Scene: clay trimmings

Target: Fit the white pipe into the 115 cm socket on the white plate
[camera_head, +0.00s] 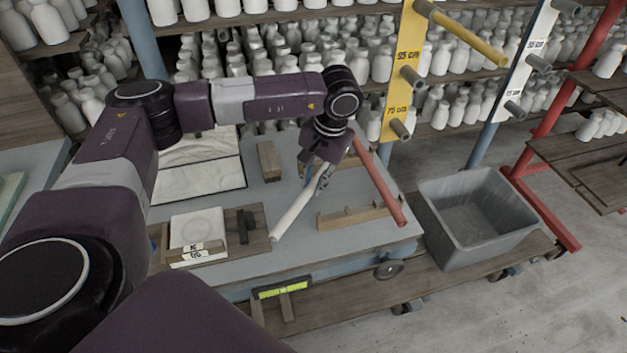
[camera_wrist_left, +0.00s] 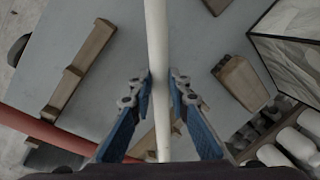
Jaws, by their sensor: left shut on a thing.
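My left gripper (camera_head: 322,176) is shut on the white pipe (camera_head: 293,215) above the workbench; the pipe slants down toward the lower left. In the left wrist view the pipe (camera_wrist_left: 155,35) runs between the two blue fingers of the gripper (camera_wrist_left: 160,88). The white plate (camera_head: 524,68) stands at the upper right, well away from the pipe. Its labels reading 95 cm and 75 cm show, with empty grey sockets below them. A higher socket (camera_head: 567,6) is at the top edge; its label is out of view. My right gripper is not in view.
A yellow plate (camera_head: 407,30) holds a yellow pipe (camera_head: 465,40) in its top visible socket. A red pipe (camera_head: 380,182) and a wooden rest (camera_head: 350,217) are on the workbench (camera_head: 345,250). A grey bin (camera_head: 480,215) and red rack (camera_head: 545,215) stand at the right.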

